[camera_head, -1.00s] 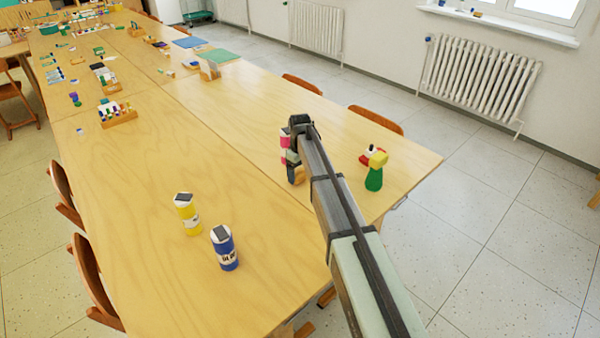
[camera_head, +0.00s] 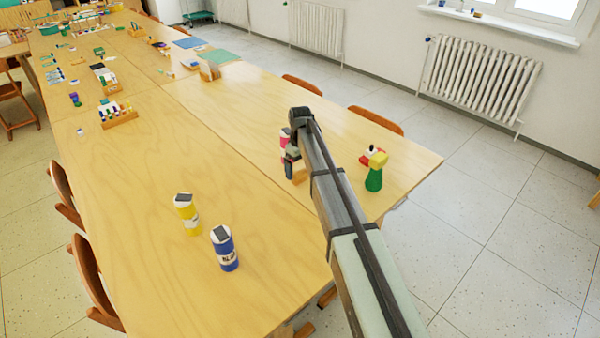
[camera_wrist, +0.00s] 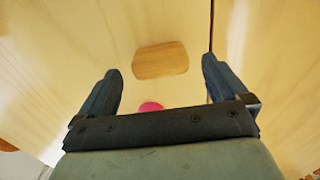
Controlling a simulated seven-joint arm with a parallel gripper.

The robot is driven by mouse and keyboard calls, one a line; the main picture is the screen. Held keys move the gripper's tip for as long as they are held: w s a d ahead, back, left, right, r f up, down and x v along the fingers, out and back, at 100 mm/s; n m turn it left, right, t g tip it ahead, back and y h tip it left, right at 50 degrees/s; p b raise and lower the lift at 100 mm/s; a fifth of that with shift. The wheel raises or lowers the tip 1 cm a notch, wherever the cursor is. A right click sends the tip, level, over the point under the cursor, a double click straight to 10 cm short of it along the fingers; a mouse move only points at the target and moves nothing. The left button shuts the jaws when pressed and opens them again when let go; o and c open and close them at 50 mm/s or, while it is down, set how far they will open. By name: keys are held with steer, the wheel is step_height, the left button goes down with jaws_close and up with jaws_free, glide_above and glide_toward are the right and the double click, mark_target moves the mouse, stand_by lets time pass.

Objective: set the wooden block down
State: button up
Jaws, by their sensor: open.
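The wooden block (camera_wrist: 160,60) lies on the table top, brown with rounded ends. In the wrist view it shows past and between the two fingertips, apart from both fingers. In the head view only a small brown part of the block (camera_head: 299,176) shows beside my gripper (camera_head: 291,165), the rest hidden by it. My gripper (camera_wrist: 161,68) is open with nothing between its fingers and looks down at the table.
A pink-labelled bottle (camera_head: 284,137) stands close behind my gripper; its pink top (camera_wrist: 151,106) shows in the wrist view. A green bottle (camera_head: 374,180) stands to the right. Yellow (camera_head: 187,214) and blue (camera_head: 224,249) bottles stand front left. The table middle is clear.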

mark_target(300, 171)
step_height(300, 171, up, 9)
steer(key=shift+r, duration=0.15)
stand_by(0.4)
